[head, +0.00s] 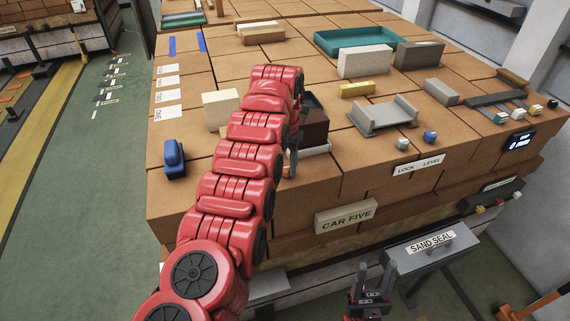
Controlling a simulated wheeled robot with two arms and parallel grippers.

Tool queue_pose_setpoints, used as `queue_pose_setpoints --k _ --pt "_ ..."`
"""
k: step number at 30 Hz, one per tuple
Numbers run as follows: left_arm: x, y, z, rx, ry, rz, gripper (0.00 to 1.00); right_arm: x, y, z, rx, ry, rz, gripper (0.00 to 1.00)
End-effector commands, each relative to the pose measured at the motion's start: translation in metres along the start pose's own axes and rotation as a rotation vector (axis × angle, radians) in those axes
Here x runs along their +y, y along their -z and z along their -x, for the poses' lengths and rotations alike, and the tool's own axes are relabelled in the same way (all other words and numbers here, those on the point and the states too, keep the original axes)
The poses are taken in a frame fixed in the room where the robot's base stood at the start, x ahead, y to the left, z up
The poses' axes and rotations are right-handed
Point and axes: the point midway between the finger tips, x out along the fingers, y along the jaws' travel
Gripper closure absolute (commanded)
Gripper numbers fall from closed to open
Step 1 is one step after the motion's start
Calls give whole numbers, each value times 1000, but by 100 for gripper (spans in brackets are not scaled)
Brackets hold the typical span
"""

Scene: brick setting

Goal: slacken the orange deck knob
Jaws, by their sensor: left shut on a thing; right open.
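The orange deck knob (286,172) shows only as a small patch of orange beside the dark brown block and pale plate. The rest of it is hidden behind my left arm and gripper. My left gripper (292,163) points down at the knob, mostly covered by my red arm, and is shut on it. The fingertips are hard to make out. My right gripper (375,274) is open and empty, low in front of the brick deck, its fingers pointing up in the picture.
A dark brown block (314,125) stands close right of my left gripper. A grey cradle (383,117), silver and blue knobs (430,136) and a teal tray (350,37) are right and behind.

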Motion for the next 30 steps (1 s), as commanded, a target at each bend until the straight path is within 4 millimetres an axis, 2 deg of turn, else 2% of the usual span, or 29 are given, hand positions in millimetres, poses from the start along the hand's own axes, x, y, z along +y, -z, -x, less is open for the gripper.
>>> queue_pose_setpoints --k 8,9,13,23,30 --pt "1 -3 4 -12 -3 0 100 0 0 0 0 0 0 50" --pt "1 -3 4 -12 -3 0 47 0 0 -1 0 0 0 50" --pt "1 -2 3 -9 -2 -1 24 0 0 0 0 0 0 50" --pt "1 -1 2 -4 -1 -1 24 0 0 0 0 0 0 50" --pt "2 -1 24 -8 0 1 24 0 0 3 0 0 0 50"
